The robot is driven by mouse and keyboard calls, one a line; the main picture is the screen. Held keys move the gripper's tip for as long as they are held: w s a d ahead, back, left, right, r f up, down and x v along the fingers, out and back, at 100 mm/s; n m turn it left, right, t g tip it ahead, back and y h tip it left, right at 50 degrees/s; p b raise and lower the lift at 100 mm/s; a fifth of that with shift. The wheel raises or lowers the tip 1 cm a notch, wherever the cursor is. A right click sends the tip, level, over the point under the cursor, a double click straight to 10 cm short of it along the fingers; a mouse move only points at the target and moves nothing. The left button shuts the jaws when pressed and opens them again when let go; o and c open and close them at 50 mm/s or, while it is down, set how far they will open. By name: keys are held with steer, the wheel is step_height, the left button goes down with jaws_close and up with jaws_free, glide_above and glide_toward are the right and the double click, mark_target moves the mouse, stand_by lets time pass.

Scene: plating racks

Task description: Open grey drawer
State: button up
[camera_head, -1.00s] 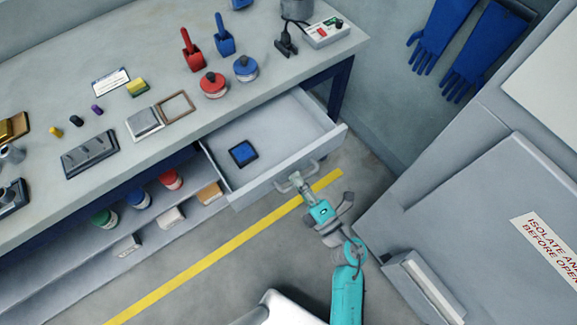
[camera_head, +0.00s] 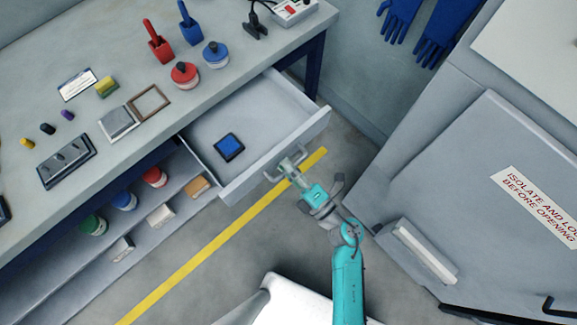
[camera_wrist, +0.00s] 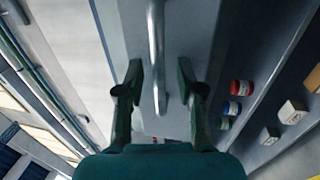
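The grey drawer (camera_head: 280,147) under the workbench stands pulled well out, with its inside showing. A blue pad in a dark case (camera_head: 229,147) lies in it. The drawer's bar handle (camera_head: 272,176) is on its front face. My gripper (camera_head: 293,163) is at the handle. In the wrist view the handle bar (camera_wrist: 156,45) runs between the two fingers of my gripper (camera_wrist: 160,75). The fingers are apart, with a gap visible on both sides of the bar, so the gripper is open around it and not clamped.
The workbench (camera_head: 110,160) carries red and blue pots, scoops and small tools. A lower shelf (camera_head: 80,270) holds several jars and blocks. A grey cabinet (camera_head: 480,180) with a warning label stands close on the right. Floor with a yellow line (camera_head: 200,258) lies between.

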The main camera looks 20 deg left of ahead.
steer(key=shift+d, duration=0.1)
steer(key=v, duration=1.2)
steer(key=shift+s+r, duration=0.1)
stand_by(0.5)
steer(key=s+d+r+m+t+h, duration=0.2)
steer(key=s+d+r+m+h, duration=0.2)
steer(key=m, duration=0.6)
steer(key=s+d+r+m+t+h, duration=0.2)
steer(key=s+d+r+m+h, duration=0.2)
steer(key=s+d+m+h, duration=0.4)
steer(key=s+d+r+m+t+h, duration=0.3)
steer(key=s+d+m+h, duration=0.3)
steer(key=m, duration=0.7)
steer(key=shift+s+d+r+m+h, duration=0.3)
steer(key=shift+s+d+r+h, duration=0.15)
steer(key=shift+s+d, duration=0.55)
